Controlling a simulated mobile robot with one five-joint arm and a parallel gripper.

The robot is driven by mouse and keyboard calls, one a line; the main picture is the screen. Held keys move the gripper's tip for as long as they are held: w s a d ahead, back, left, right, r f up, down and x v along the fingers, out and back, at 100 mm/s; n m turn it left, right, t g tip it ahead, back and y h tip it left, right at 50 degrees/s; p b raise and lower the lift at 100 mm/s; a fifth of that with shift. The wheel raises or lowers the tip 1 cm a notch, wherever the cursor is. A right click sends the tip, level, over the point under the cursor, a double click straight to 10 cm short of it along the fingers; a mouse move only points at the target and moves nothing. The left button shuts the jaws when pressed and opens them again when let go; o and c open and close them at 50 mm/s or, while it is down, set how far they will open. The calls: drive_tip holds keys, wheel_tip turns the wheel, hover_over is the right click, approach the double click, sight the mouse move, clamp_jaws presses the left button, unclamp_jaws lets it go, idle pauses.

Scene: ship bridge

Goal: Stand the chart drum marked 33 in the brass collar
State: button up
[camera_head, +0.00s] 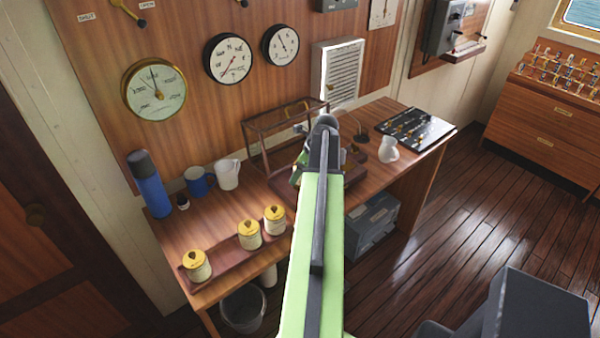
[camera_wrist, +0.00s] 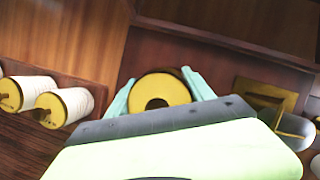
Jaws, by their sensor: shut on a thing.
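My gripper (camera_wrist: 158,92) is shut on a chart drum with a yellow end and a dark round hole (camera_wrist: 176,92). Its two pale teal fingers lie either side of the drum. Its number does not show. In the head view the arm hides most of the gripper and the held drum. Three white drums with yellow tops (camera_head: 197,265) (camera_head: 249,235) (camera_head: 275,220) stand in a wooden rack (camera_head: 222,262) on the desk. Two of them also show at left in the wrist view (camera_wrist: 65,106) (camera_wrist: 25,93). A square brass piece (camera_wrist: 266,96), possibly the collar, lies right of the held drum.
A thin-framed case (camera_head: 283,128) stands behind my gripper. A blue flask (camera_head: 149,184), blue mug (camera_head: 199,181) and white jug (camera_head: 228,174) are at left. A white vessel (camera_head: 388,150) and black panel (camera_head: 416,128) are at right. The desk's front left holds the rack.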

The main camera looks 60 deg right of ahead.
drive_tip(key=shift+f, duration=0.15)
drive_tip(key=shift+r+p, duration=0.75)
drive_tip(key=shift+r, duration=0.1)
drive_tip(key=shift+f+b, duration=0.85)
idle(0.4)
drive_tip(key=o, duration=1.3)
drive_tip(key=p+v, duration=0.2)
drive_tip(key=shift+r+p, duration=0.3)
drive_tip(key=shift+r, duration=0.05)
drive_tip(key=p+v, duration=0.7)
drive_tip(key=v, duration=0.1)
drive_tip(key=shift+s+r+p, duration=0.2)
drive_tip(key=shift+p, duration=0.2)
drive_tip(key=shift+f, duration=0.1)
